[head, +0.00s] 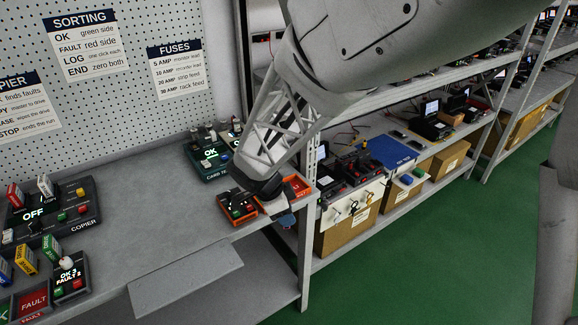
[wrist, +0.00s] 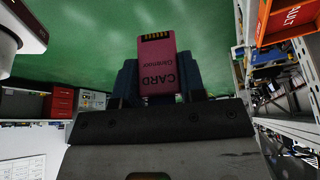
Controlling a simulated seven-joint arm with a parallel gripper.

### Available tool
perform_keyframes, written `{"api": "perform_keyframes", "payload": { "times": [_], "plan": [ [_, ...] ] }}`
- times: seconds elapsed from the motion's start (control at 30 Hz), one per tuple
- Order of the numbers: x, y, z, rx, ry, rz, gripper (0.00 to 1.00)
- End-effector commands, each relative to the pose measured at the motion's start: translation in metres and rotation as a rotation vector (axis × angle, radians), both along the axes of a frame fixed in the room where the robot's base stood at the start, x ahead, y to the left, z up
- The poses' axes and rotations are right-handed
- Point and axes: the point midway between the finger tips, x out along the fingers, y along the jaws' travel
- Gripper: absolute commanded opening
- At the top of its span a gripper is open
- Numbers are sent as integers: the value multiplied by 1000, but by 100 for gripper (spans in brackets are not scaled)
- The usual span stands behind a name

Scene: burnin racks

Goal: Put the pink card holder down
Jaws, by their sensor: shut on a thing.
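The pink card holder (wrist: 158,70) is between the two dark fingers of my gripper (wrist: 159,88) in the wrist view. It has the word CARD upside down and a row of gold contacts at its far end. My gripper is shut on it, and green floor shows behind it. In the head view my wrist is over the right end of the grey bench, by the orange-edged boxes. The card holder cannot be made out there, hidden by my arm.
An orange-edged box with buttons (head: 238,208) sits at the bench's right end. A card tester (head: 208,158) stands behind it. The copier (head: 48,213) and a counter box (head: 70,276) are at left. The middle of the grey bench (head: 150,215) is clear. Metal racks stand at right.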

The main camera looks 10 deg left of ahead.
Motion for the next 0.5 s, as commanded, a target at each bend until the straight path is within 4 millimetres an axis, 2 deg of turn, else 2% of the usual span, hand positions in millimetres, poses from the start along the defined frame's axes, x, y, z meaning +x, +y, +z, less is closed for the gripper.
{"api": "perform_keyframes", "payload": {
  "times": [0.3,0.5],
  "plan": [
    [2,1,0,0,0,0,11],
    [14,8,-2,0,1,0,11]
  ]
}}
